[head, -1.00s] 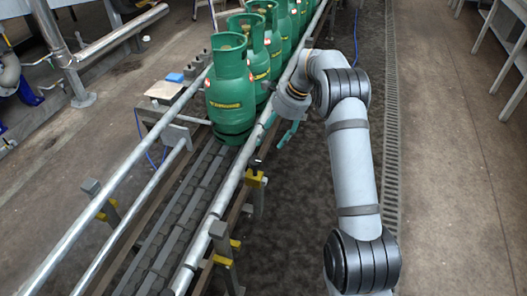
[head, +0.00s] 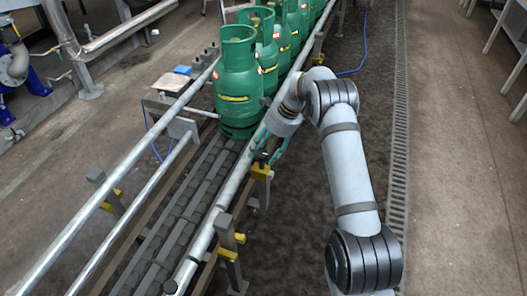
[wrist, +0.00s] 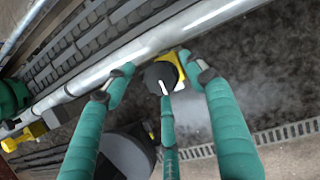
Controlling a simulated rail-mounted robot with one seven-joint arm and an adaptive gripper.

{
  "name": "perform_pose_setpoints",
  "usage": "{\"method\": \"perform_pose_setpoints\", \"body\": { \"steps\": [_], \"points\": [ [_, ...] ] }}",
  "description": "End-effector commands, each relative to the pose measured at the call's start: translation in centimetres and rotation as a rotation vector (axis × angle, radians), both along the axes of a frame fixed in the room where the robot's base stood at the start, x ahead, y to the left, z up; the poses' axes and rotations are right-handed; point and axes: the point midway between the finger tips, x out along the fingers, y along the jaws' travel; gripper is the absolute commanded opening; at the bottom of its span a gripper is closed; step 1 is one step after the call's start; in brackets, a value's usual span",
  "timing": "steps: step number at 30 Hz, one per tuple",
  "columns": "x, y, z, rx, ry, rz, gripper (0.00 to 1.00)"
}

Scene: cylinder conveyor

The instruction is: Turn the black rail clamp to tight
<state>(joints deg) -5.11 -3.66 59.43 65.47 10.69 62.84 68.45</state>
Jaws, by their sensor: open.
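The black rail clamp (wrist: 160,76) is a round dark knob with a short white mark, beside a yellow bracket (wrist: 182,66) at the near rail in the wrist view. In the head view the yellow bracket (head: 261,172) shows below the rail, beside my gripper. My gripper (wrist: 152,85) has green fingers, spread open, one on each side of the knob with gaps visible. A thinner green finger part overlaps the knob's lower edge in the picture; I cannot tell if it touches. In the head view my wrist hides most of the fingers.
Green gas cylinders (head: 238,85) stand in a row on the conveyor (head: 190,190), just behind the gripper. The metal guard rail (head: 215,215) runs alongside. Another yellow bracket (head: 228,254) sits nearer on the rail support. The floor right of the rail is clear.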

Motion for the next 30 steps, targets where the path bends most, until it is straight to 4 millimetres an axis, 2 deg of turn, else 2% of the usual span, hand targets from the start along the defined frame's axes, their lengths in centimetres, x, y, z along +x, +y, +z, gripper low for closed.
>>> {"method": "perform_pose_setpoints", "body": {
  "steps": [8,30],
  "points": [
    [0.0,0.08,-0.04,0.0,0.0,0.001,0.54],
    [0.18,0.38,0.21,0.005,-0.008,0.002,0.12]
  ]
}}
